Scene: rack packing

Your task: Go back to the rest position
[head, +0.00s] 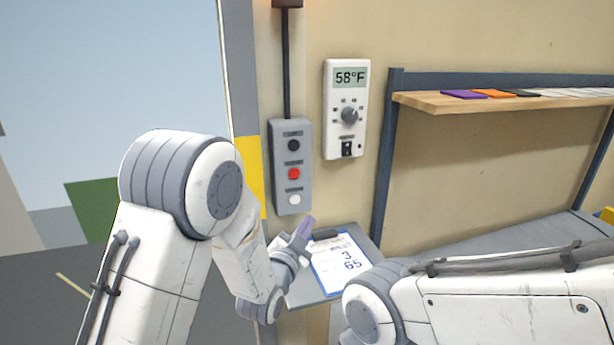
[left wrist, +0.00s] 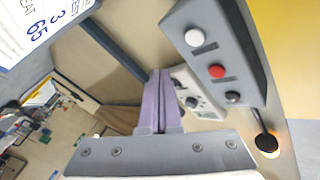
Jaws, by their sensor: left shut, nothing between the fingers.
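My left gripper (head: 304,232) is in front of the wall, just below the grey button box (head: 292,166) and above the small grey shelf. Its purple fingers are together and empty in the left wrist view (left wrist: 158,105). The button box has a black, a red and a white button, and it also shows in the left wrist view (left wrist: 222,60). In the head view the fingers look apart from the box. My right arm comes in at the lower right of the head view, and its gripper is not in view.
A white thermostat (head: 346,110) reading 58°F hangs right of the box. A sheet with numbers (head: 340,262) lies on the small shelf (head: 308,291). A wooden shelf (head: 440,103) with flat coloured items is at the right. A grey surface (head: 480,243) lies below it.

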